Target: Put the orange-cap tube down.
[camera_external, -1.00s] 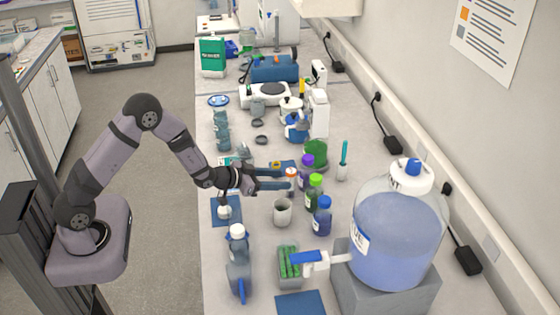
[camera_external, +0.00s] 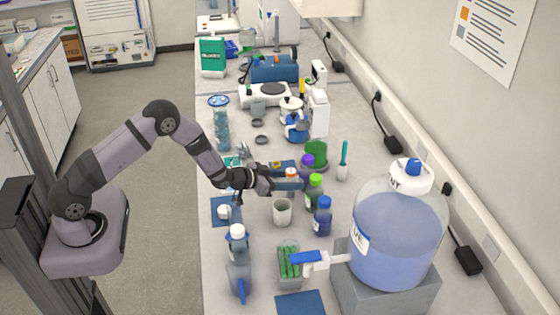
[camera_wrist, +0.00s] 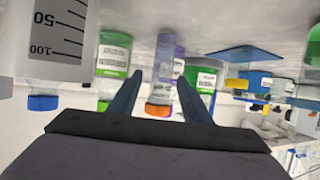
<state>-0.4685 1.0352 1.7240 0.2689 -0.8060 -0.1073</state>
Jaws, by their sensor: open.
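The orange-cap tube (camera_external: 291,172) stands among the bottles, and only its cap and a little of its upper part show clearly in the external view. In the wrist view, which is upside down, the orange-cap tube (camera_wrist: 158,92) is upright between my two fingers, with gaps on both sides. My gripper (camera_external: 298,183) is open and level around the tube in the external view. The open fingers also show in the wrist view (camera_wrist: 160,76). The tube's base is hard to make out.
A purple-cap bottle (camera_external: 306,168) and green-cap bottle (camera_external: 315,190) stand close by the tube. A blue-cap bottle (camera_external: 322,216) and a beaker (camera_external: 282,212) are nearer the camera. A large carboy (camera_external: 395,235) stands at the right. A blue mat (camera_external: 301,303) is clear at the front.

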